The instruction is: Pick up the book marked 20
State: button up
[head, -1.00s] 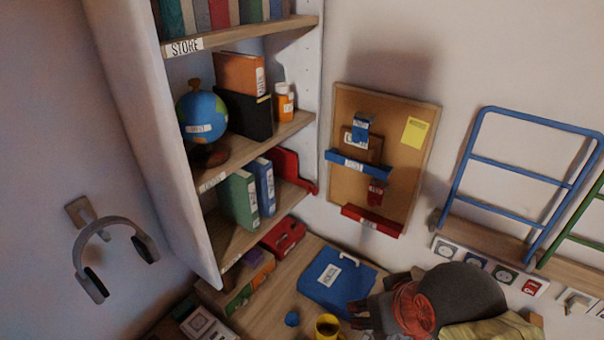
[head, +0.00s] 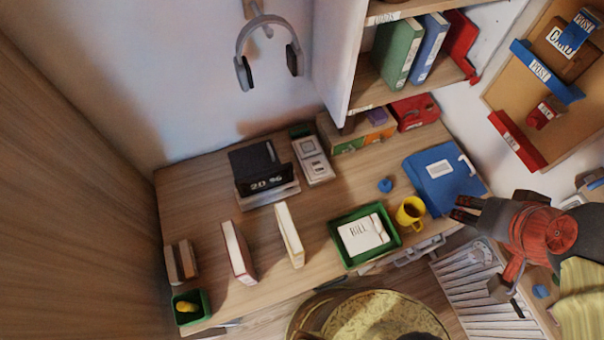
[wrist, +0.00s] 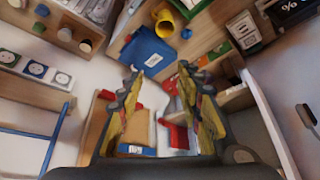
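The mark "20 %" shows on the front of a black block-like thing (head: 264,182) on the desk in the head view; I cannot tell whether it is a book. A red-edged book (head: 238,252) and a yellow-edged book (head: 290,234) stand upright on the desk, apart, with no readable number. A green book (head: 398,50) and a blue book (head: 429,47) stand on the shelf. My gripper (head: 464,209) is at the right, by the blue folder (head: 442,176), far from the black thing. In the wrist view my gripper (wrist: 160,80) is open and empty between its fingers.
A green tray (head: 338,257) with a paper marked BILL, a yellow mug (head: 411,213) and a small blue object (head: 385,185) lie between. A grey device (head: 313,160) stands beside the black thing. A green box (head: 190,306) sits at front left. Headphones (head: 266,50) hang above.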

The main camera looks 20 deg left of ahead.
aim_at(293, 243)
jog(key=u, duration=1.9)
jog(key=k+j, duration=0.2)
jog(key=j, duration=0.2)
jog(key=k+j, duration=0.2)
jog(key=j, duration=0.15)
jog(key=k+j, duration=0.2)
jog(key=j, duration=0.2)
jog(key=k+j, duration=0.45)
jog(key=j, duration=0.3)
jog(key=i+l, duration=0.15)
jog(key=i, duration=0.2)
